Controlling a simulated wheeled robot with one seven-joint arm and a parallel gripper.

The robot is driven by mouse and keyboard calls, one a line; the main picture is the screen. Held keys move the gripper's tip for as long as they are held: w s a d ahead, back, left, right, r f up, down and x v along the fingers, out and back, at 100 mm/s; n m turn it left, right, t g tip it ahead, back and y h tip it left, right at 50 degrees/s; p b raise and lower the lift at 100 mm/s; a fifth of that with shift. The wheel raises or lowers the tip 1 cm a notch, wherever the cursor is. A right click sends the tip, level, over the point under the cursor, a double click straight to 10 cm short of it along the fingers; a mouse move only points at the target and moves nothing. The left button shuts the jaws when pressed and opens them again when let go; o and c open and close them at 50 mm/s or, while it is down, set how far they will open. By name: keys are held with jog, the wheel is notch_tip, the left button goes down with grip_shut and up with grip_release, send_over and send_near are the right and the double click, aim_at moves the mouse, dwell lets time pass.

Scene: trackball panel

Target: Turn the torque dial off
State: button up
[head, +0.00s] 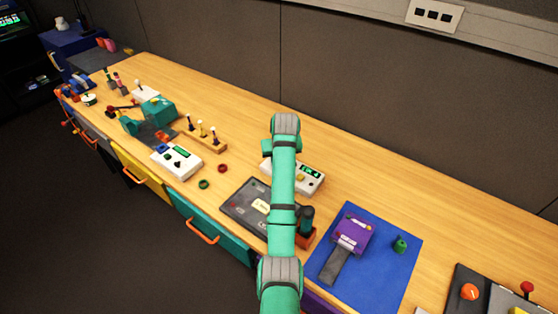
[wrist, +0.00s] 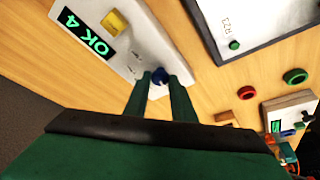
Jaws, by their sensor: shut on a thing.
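A white control box (wrist: 115,35) with a lit display (wrist: 84,32) reading "OK 4" fills the upper left of the wrist view. No label naming the torque dial can be read.
A dark tray (head: 236,198) with a pale label lies in front of the box. A red ring (head: 222,168) and a green ring (head: 203,184) lie to its left. A blue mat (head: 387,271) with a purple device (head: 352,235) lies to the right. A wall stands behind the bench.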

jog(key=shift+d+r, duration=0.1)
jog(key=shift+r, duration=0.05)
jog(key=o, duration=1.1)
jog(key=shift+c, duration=0.2)
jog(key=v, duration=1)
jog(key=shift+s+r, duration=0.2)
jog(key=shift+r, duration=0.15)
